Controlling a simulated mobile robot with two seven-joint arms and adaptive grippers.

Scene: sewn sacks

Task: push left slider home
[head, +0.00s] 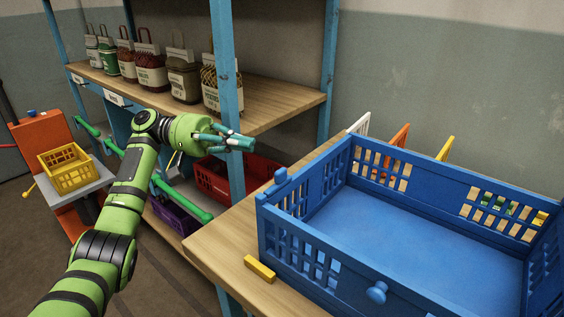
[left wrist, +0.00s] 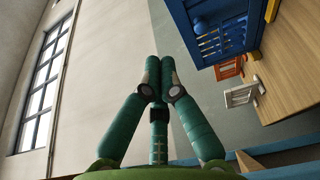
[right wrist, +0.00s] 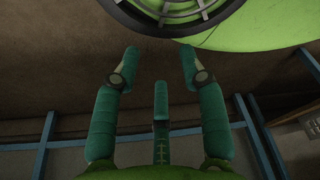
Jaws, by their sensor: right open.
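A large blue crate (head: 345,200) with slotted walls stands on the wooden bench. A small blue block (head: 281,178) sticks up at its left rim, and a round blue knob (head: 376,292) sits on its near wall. I cannot tell for certain which part is the left slider. The crate also shows in the left wrist view (left wrist: 222,45). My left gripper (head: 240,143) is up and left of the crate, apart from it; its fingertips meet in the left wrist view (left wrist: 160,66), with nothing between them. My right gripper (right wrist: 158,62) is open and empty, outside the head view.
A blue shelf post (head: 224,70) stands right behind my left gripper. Several labelled sacks (head: 150,68) stand on the wooden shelf. A red crate (head: 215,180) sits below it. A yellow block (head: 259,268) lies at the bench's left edge. A yellow basket (head: 66,168) is far left.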

